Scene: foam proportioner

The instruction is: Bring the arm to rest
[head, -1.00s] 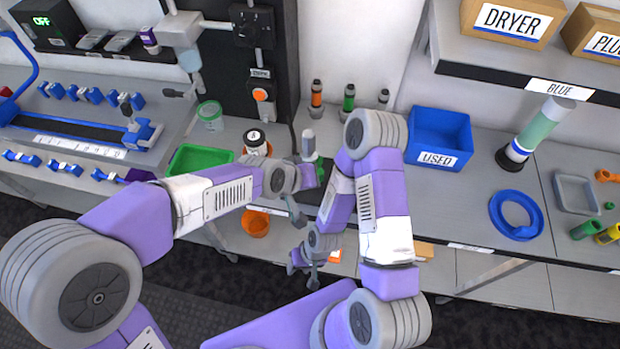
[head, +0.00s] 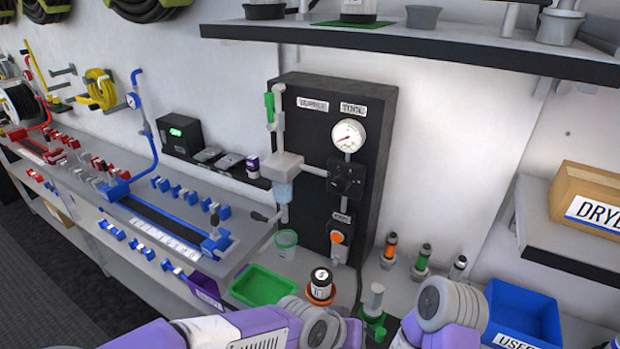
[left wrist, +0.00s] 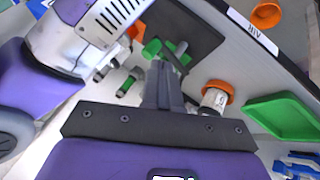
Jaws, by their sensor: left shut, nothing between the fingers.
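My left arm (head: 250,328) comes in low at the bottom of the head view, and its gripper cannot be made out there. In the left wrist view my left gripper (left wrist: 163,72) has its fingers together, with nothing between them. Its tips point towards a small grey fitting on a green base (left wrist: 160,50), which also shows in the head view (head: 374,304); I cannot tell the gap between them. My right arm (head: 440,312) is at the bottom right of the head view, and its gripper is out of the picture.
The black panel (head: 300,140) with a gauge (head: 348,136) stands behind the bench. A shelf (head: 430,45) overhangs at the upper right.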

